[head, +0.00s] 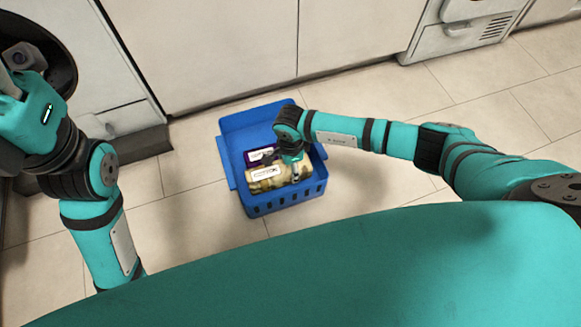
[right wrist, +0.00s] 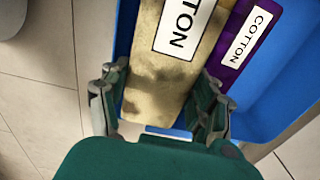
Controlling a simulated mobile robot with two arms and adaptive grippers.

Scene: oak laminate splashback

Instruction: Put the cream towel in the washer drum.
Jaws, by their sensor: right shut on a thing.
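The cream towel (head: 266,184), a rolled bundle with a white COTTON label, lies in the blue basket (head: 285,203) on the floor. My right gripper (head: 294,172) reaches down into the basket and is shut on the cream towel. In the right wrist view its fingers (right wrist: 158,100) sit on either side of the towel (right wrist: 150,85). The washer drum opening (head: 62,62) appears as a dark round shape at the upper left, mostly cut off and partly covered by my left arm. My left gripper (head: 22,57) is in front of it; its jaws are unclear.
A purple towel (head: 259,155) with a COTTON label lies beside the cream one in the basket; it also shows in the right wrist view (right wrist: 238,52). White cabinet fronts (head: 220,50) stand behind. The tiled floor (head: 400,95) right of the basket is clear.

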